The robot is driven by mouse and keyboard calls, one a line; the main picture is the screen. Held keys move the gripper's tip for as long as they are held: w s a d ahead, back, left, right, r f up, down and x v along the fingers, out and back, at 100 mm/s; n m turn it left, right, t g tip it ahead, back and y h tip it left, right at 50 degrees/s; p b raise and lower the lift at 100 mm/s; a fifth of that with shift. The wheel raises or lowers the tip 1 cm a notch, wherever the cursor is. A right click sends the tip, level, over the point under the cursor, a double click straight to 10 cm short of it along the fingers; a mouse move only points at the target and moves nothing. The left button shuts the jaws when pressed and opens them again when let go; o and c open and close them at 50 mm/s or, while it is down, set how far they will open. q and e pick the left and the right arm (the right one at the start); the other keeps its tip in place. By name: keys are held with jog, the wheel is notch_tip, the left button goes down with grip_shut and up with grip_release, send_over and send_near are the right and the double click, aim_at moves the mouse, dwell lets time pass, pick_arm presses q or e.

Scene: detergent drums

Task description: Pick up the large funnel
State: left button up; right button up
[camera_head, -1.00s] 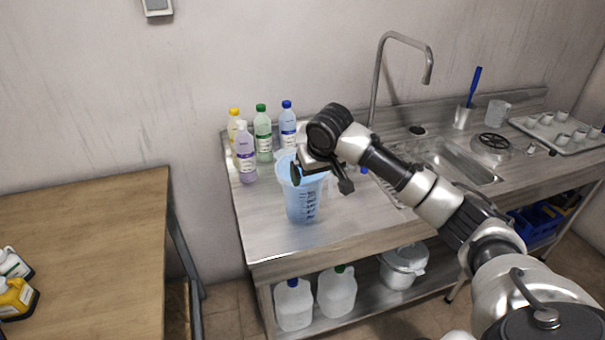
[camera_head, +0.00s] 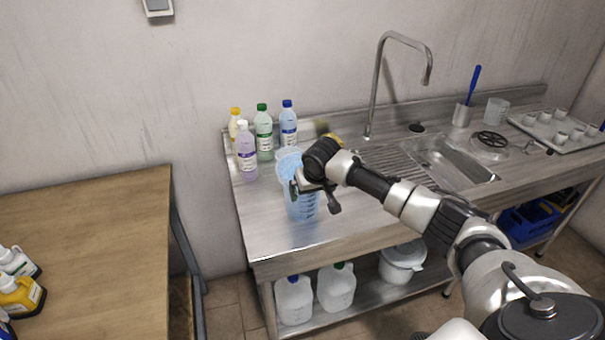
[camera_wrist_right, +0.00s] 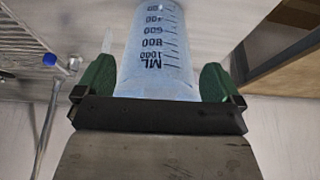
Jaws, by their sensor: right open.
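A translucent blue measuring jug (camera_head: 300,209) with dark volume marks stands upright near the left end of the steel counter. My right gripper (camera_head: 313,197) is at the jug's upper front. In the right wrist view, its green fingertips (camera_wrist_right: 157,76) are spread on either side of the marked jug wall (camera_wrist_right: 156,45). The gripper is open; whether a fingertip touches the jug I cannot tell. I cannot make out a large funnel for certain; the pale blue top of the jug (camera_head: 288,163) is partly hidden by the gripper. My left gripper is out of view.
Several bottles (camera_head: 246,150) stand behind the jug. A yellowish round thing (camera_head: 331,138) shows behind my wrist. The sink (camera_head: 455,165) and tall tap (camera_head: 376,85) lie to the right. A wooden table (camera_head: 110,225) is at the left. The counter's front left is clear.

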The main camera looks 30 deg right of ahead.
jog(key=c, duration=1.7)
